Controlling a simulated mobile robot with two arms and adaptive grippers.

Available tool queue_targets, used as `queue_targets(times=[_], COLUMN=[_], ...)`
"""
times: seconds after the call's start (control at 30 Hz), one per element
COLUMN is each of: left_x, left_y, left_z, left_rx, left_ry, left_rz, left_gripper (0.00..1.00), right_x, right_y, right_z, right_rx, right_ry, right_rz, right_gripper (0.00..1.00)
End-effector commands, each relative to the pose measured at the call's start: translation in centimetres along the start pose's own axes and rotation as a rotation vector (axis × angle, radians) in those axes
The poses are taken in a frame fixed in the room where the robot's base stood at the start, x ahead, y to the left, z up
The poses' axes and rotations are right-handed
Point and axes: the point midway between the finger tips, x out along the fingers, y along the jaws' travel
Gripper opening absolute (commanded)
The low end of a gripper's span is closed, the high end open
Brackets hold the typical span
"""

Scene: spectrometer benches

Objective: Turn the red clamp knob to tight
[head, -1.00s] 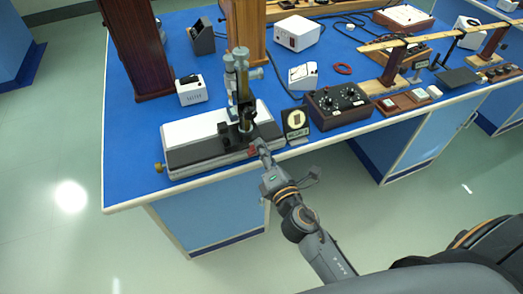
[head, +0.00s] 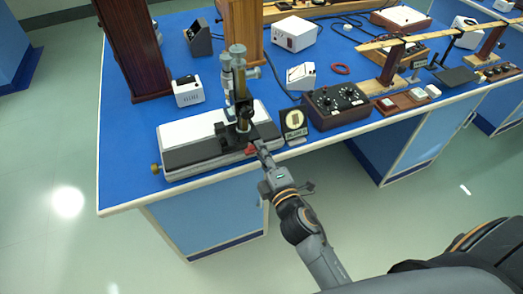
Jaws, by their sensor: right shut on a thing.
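The red clamp knob (head: 250,150) shows as a small red spot at the front of the black carriage of the instrument (head: 200,155) on the blue bench. The instrument has a white and dark base, with an upright microscope-like column (head: 239,85) on it. My right gripper (head: 259,147) reaches in from the lower right and is shut on the red knob. Its fingers cover part of the knob, and any mark for its turned position is too small to read. My left gripper is not in view.
A dark sign card (head: 294,121) stands just right of the instrument, close to my right gripper. A brown box with black dials (head: 336,107) is further right. A small white box (head: 187,91) stands behind. The bench's front edge runs below my gripper.

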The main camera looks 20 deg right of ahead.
Motion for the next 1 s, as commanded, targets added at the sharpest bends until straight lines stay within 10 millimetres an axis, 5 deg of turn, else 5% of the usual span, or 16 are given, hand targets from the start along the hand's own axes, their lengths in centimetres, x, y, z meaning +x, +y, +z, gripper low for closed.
queue_targets(times=[0.33, 0.4, 0.47, 0.77, 1.0], left_x=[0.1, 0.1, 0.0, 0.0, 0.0], left_y=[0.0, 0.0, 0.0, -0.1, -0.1], left_z=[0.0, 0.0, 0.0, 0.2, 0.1], left_rx=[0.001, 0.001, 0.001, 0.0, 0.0], left_ry=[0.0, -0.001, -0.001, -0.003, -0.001], left_rz=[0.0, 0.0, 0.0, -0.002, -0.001], left_gripper=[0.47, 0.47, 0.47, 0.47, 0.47], right_x=[-0.2, -0.2, -0.2, -0.2, -3.3], right_y=[-0.7, -0.7, -0.6, -0.2, -0.3], right_z=[-0.1, -0.1, -0.1, 0.0, 0.0], right_rx=[0.004, 0.003, 0.003, 0.002, 0.004], right_ry=[0.0, 0.0, 0.0, 0.0, -0.002], right_rz=[-0.014, -0.013, -0.012, -0.004, -0.008], right_gripper=[0.0, 0.23, 0.33, 0.33, 0.33])
